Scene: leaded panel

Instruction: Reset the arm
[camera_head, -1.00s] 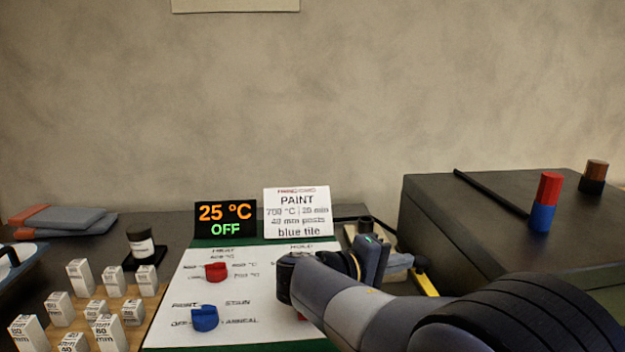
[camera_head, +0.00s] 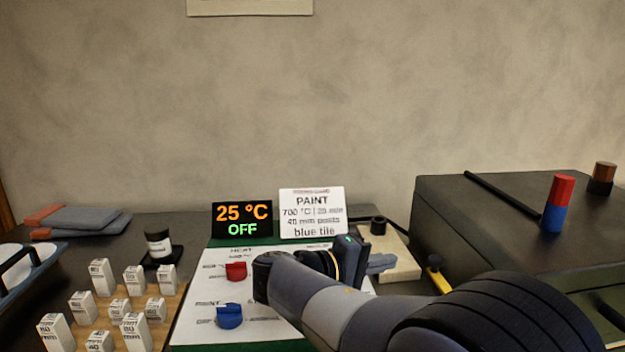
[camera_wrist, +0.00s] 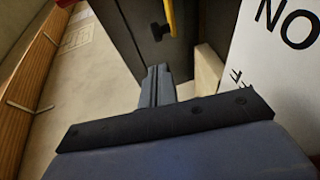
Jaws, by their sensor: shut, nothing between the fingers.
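My gripper (camera_head: 378,263) is at the end of my arm, low and right of centre in the head view, by the right side of the white control board (camera_head: 195,330). Its fingers are together and empty. In the wrist view my gripper's fingers (camera_wrist: 157,84) also show closed, pointing at dark surfaces with a yellow bar (camera_wrist: 170,16). The board carries a red knob (camera_head: 236,271) and a blue knob (camera_head: 229,316). My arm hides part of the board's right side.
A display (camera_head: 242,220) reads 25 °C OFF beside a PAINT card (camera_head: 312,213). Labelled white posts (camera_head: 102,277) stand on a wooden block at left. A dark box (camera_head: 450,215) at right bears a red-and-blue cylinder (camera_head: 557,203). A pale slab (camera_head: 402,268) lies behind my gripper.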

